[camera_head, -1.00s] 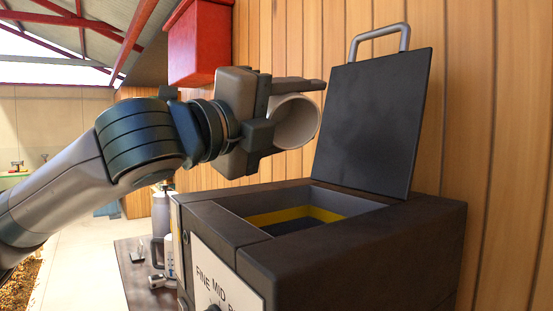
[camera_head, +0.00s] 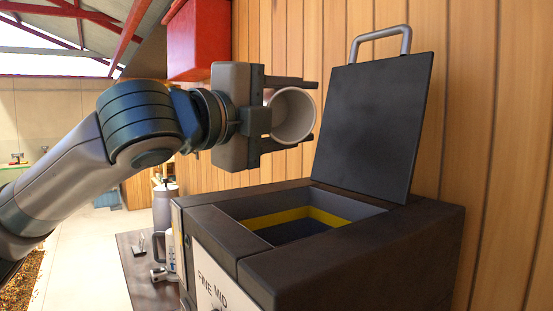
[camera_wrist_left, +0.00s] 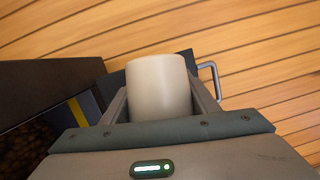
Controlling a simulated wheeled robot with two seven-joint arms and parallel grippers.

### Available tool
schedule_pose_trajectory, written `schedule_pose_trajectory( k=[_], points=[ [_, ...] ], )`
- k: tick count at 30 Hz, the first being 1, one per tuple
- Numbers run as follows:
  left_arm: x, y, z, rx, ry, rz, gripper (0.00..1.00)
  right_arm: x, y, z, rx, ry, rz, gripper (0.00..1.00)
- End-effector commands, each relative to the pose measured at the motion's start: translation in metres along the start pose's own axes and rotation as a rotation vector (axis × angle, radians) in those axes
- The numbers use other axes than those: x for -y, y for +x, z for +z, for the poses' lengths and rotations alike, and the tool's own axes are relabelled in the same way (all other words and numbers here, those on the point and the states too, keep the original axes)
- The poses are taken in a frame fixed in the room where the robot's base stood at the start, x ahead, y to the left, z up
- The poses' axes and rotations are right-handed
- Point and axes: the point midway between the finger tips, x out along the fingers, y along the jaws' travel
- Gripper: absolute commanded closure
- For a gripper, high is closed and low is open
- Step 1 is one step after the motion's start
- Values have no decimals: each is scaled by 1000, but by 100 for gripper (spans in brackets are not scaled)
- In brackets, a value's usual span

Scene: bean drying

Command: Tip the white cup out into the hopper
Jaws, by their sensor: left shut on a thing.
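The white cup (camera_head: 291,116) is in my left gripper (camera_head: 305,111), held in the air above the far part of the hopper's opening. The gripper is shut on it, with one finger above and one below. The cup lies on its side, its round mouth facing the head camera, and looks empty there. In the left wrist view the cup (camera_wrist_left: 160,88) stands between the two fingers. The hopper is the top opening (camera_head: 360,204) of a dark box-shaped machine, with a yellow band inside and a dark interior. My right gripper is not in view.
A raised black lid (camera_head: 372,125) with a metal handle stands behind the opening, right of the cup. A wooden plank wall (camera_head: 480,130) is close behind. A red box (camera_head: 198,40) hangs above. Bottles (camera_head: 164,210) stand on a low table at left.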

Motion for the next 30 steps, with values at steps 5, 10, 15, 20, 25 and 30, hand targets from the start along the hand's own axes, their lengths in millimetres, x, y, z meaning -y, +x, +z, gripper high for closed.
schedule_pose_trajectory(
  k=[5,10,15,20,25,30],
  points=[
    [-2,2,4,0,-107,43,71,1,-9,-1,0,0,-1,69],
    [-11,3,7,0,-235,97,71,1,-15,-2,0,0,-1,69],
    [-12,3,7,0,-239,98,71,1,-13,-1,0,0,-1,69],
    [-13,3,8,0,-268,110,71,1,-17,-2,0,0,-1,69],
    [-23,4,10,0,-425,175,71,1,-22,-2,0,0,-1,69],
    [-27,4,10,-1,-482,197,71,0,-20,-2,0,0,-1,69]
  ],
)
